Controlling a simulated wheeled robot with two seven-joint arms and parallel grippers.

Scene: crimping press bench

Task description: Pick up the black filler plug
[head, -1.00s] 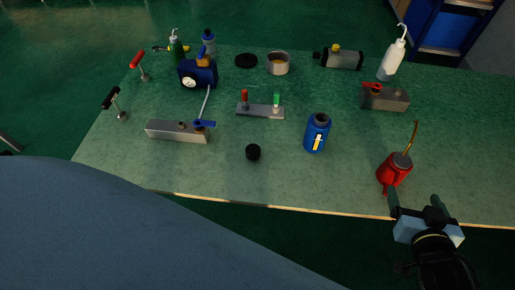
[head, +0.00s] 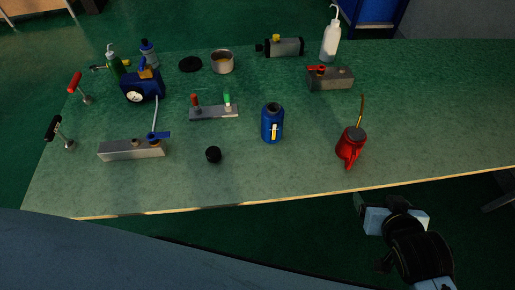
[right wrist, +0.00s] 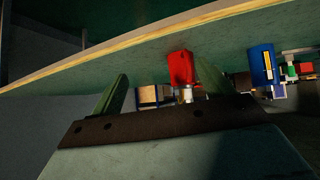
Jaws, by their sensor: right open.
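The black filler plug, a short round black piece (head: 213,155), stands on the green bench top near its front edge, left of the open blue bottle (head: 272,124). My right gripper (head: 378,203) is in front of the bench edge at the lower right, well apart from the plug. In the right wrist view its two fingers (right wrist: 160,88) are spread with nothing held between them. I cannot make out the plug in that view. My left gripper is not in view.
A red oil can (head: 350,146) stands between the right gripper and the bench middle. A grey block with a blue lever (head: 132,150) lies left of the plug. A plate with red and green knobs (head: 214,112) is behind it. The bench's right side (head: 440,110) is clear.

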